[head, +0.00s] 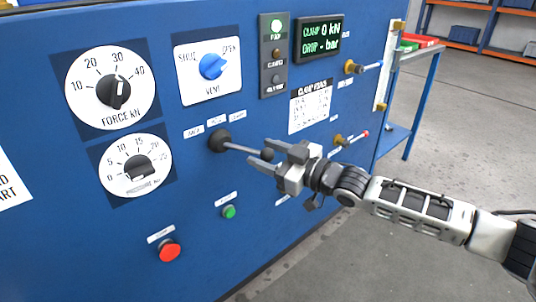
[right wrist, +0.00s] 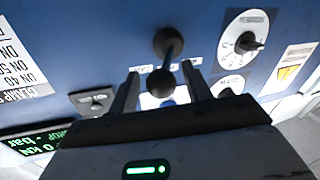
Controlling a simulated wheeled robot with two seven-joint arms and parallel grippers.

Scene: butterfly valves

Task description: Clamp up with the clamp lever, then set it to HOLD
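The clamp lever (head: 240,148) has a dark round hub on the blue panel and a thin rod ending in a dark ball knob. In the head view the rod points right and slightly down, under three small labels (head: 216,122) too small to read surely. My right gripper (head: 262,157) is at the knob end. In the right wrist view the lever's knob (right wrist: 162,83) sits between the two spread fingers, with gaps visible on both sides. The display (head: 320,38) reads clamp 0 kN and a dash for bar. My left gripper is not in view.
Force dial (head: 110,88), a lower dial (head: 136,168) and a blue vent knob (head: 212,66) surround the lever. Below are a red button (head: 169,250) and a green button (head: 229,212).

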